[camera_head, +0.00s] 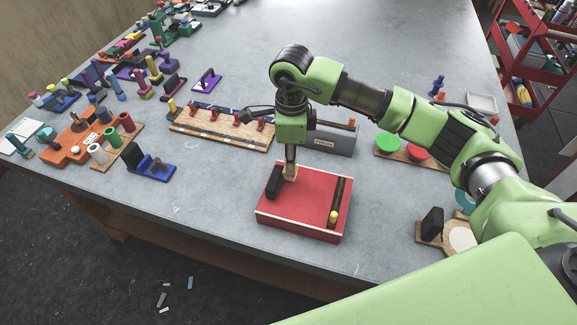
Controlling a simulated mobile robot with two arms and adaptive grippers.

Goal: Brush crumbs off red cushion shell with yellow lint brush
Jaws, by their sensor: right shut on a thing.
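A red box-like piece (310,199) with a pale lower edge, which looks like the red cushion shell, lies at the front of the grey table. My right gripper (290,163) points down over its back left part, shut on a small tan piece (290,173). I cannot tell whether this is the yellow lint brush, or whether it touches the red top. A black block (273,182) lies beside it on the red top. A small yellow knob (333,217) sits at the front right, by a dark strip. No crumbs can be made out. My left gripper is not in view.
A wooden rack with red clips (222,129) and a grey box (335,139) stand behind the red piece. A blue stand (150,168) is to the left. A board with green and red discs (403,149) is right. Grey table is clear between them.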

